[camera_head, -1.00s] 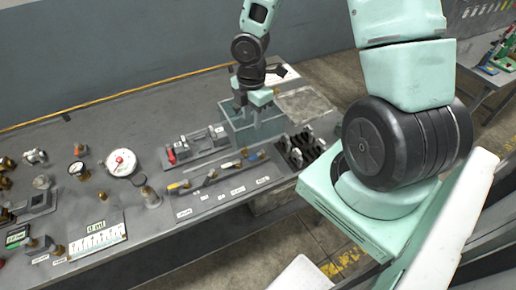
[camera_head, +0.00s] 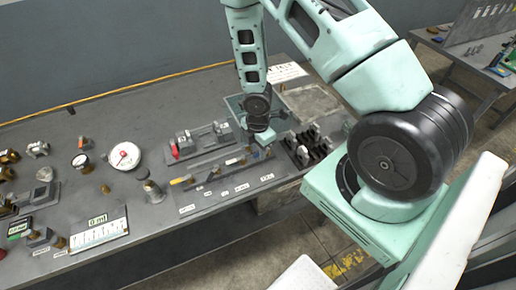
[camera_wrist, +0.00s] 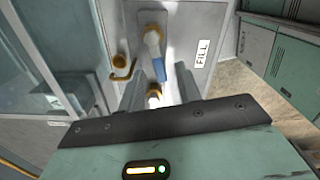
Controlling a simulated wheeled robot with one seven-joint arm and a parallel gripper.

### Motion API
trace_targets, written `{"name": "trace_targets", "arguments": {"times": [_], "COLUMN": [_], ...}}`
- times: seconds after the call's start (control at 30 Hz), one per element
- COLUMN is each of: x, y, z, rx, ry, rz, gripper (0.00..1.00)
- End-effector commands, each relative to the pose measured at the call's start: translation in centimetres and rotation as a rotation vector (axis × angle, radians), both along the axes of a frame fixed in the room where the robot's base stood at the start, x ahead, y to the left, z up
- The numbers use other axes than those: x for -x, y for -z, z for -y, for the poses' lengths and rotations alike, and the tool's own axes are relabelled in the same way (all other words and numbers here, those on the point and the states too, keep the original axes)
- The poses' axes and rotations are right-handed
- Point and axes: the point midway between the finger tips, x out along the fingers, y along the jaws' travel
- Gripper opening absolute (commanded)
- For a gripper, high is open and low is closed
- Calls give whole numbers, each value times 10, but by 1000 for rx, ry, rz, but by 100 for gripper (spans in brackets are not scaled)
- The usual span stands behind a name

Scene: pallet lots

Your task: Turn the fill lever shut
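In the wrist view a label reading FILL (camera_wrist: 203,53) sits on a grey panel (camera_wrist: 186,22). Left of the label is a pale lever with a blue sleeve (camera_wrist: 159,70), reaching from a brass fitting toward my gripper. My gripper (camera_wrist: 158,88) is open, its two grey fingers spread apart, with the blue end of the lever showing in the gap between them. Contact cannot be seen. In the head view my gripper (camera_head: 266,142) points down over the right end of the valve row on the bench, and its fingertips are mostly hidden.
A brass hook (camera_wrist: 122,69) is left of the lever. On the bench (camera_head: 120,185) stand a yellow-handled valve (camera_head: 182,180), a red-handled fitting (camera_head: 175,151), a round gauge (camera_head: 125,156) and a dark rack (camera_head: 302,150) right of my gripper.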

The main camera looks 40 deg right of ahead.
Motion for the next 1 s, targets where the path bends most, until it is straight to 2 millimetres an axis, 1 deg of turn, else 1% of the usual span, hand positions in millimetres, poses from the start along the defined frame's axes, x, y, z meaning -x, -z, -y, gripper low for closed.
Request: {"name": "trace_targets", "arguments": {"times": [0.3,0.33,0.43,0.47,0.63,0.83,1.0], "x": [0,0,0,0,-1,-9,-10], "y": [3,3,3,3,3,3,3], "z": [0,0,0,0,0,2,2], "rx": [0,0,0,0,0,0,0], "ry": [0,0,0,0,21,229,257], "rz": [1,1,1,1,1,1,1], "gripper": [34,31,4,0,0,0,0]}}
